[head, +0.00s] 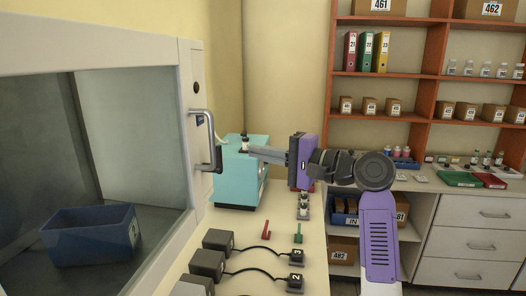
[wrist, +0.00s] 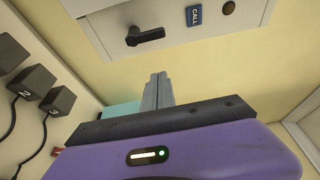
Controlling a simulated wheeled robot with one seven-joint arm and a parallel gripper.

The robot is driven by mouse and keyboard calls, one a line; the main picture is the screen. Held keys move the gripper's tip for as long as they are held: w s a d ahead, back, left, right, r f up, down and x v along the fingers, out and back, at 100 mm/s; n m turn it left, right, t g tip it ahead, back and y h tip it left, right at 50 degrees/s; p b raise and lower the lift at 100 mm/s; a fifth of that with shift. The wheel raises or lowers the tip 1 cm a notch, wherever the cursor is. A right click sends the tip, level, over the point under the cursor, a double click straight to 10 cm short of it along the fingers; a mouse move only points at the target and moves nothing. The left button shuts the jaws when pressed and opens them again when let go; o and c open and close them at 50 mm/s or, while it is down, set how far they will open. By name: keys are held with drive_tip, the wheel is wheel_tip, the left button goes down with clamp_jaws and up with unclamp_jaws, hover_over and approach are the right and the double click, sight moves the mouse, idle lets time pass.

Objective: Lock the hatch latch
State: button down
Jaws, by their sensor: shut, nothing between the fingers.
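The hatch (head: 120,60) is a white-framed glass panel at the left of the head view. A black latch handle (head: 212,158) sits on its right side. In the wrist view the black handle (wrist: 147,37) shows on a pale panel, above and ahead of the fingers. My gripper (head: 254,152) is shut and empty, to the right of the handle and apart from it. Its closed grey fingers also show in the wrist view (wrist: 158,80). I cannot tell from these views whether the latch is locked.
A teal box (head: 238,180) stands on the counter below my gripper, with a small dark-capped bottle (head: 244,143) on it. A blue bin (head: 95,235) is behind the glass.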

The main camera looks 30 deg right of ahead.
drive_tip(key=p+x, duration=0.2)
drive_tip(key=x, duration=0.5)
drive_tip(key=shift+s+a+p, duration=0.35)
drive_tip(key=shift+s+a, duration=0.15)
drive_tip(key=shift+s, duration=0.4)
drive_tip(key=shift+s+a+p, duration=0.3)
drive_tip(key=shift+s+a, duration=0.25)
drive_tip(key=shift+s, duration=0.3)
